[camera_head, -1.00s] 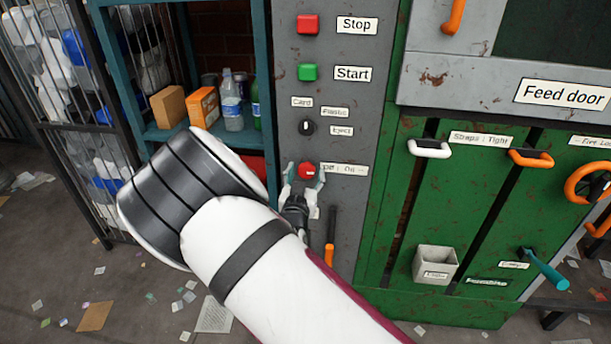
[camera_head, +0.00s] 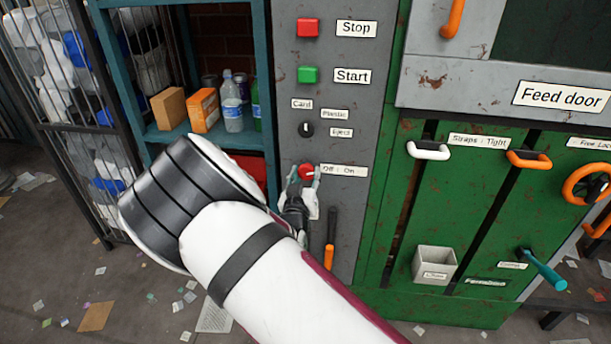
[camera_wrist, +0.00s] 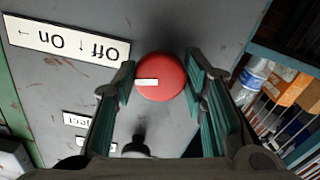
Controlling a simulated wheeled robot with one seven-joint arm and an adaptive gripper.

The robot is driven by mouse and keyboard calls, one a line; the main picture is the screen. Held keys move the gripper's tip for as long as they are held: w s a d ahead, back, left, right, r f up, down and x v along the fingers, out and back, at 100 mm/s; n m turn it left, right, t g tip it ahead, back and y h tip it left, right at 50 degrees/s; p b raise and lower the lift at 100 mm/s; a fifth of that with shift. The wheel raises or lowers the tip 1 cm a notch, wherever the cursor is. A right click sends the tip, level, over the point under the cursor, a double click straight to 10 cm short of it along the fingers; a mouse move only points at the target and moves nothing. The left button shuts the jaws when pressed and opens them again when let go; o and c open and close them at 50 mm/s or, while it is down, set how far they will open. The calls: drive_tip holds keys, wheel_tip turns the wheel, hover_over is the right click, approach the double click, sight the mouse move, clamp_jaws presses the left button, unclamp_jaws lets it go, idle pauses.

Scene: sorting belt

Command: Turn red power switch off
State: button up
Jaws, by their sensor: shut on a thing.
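The red power switch (camera_head: 306,171) is a round knob on the grey panel. It also shows in the wrist view (camera_wrist: 160,77), with a short white mark on its face lying toward the left there. The "Off / On" label (camera_head: 344,171) is to its right in the head view; in the wrist view the label (camera_wrist: 67,40) is upside down, and the arrow by "On" points left, like the mark. My gripper (camera_head: 304,176) has a teal finger on each side of the knob and is shut on it.
Above the switch are a black selector knob (camera_head: 306,130), a green Start button (camera_head: 308,75) and a red Stop button (camera_head: 307,27). A shelf (camera_head: 170,131) with bottles and boxes is left; a green machine (camera_head: 400,240) is right.

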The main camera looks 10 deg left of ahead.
drive_tip(key=n, duration=0.3)
drive_tip(key=shift+n+p, duration=0.4)
drive_tip(key=n, duration=0.3)
drive_tip(key=shift+r+n+p, duration=0.1)
drive_tip(key=shift+n+p, duration=0.2)
drive_tip(key=shift+p, duration=0.05)
drive_tip(key=n, duration=0.3)
drive_tip(key=shift+n, duration=0.3)
drive_tip(key=shift+n+p, duration=0.4)
drive_tip(key=shift+n, duration=1.5)
drive_tip(key=o, duration=1.2)
drive_tip(key=shift+c, duration=0.2)
drive_tip(key=shift+s, duration=0.1)
drive_tip(key=s, duration=1.2)
drive_tip(key=shift+a, duration=0.15)
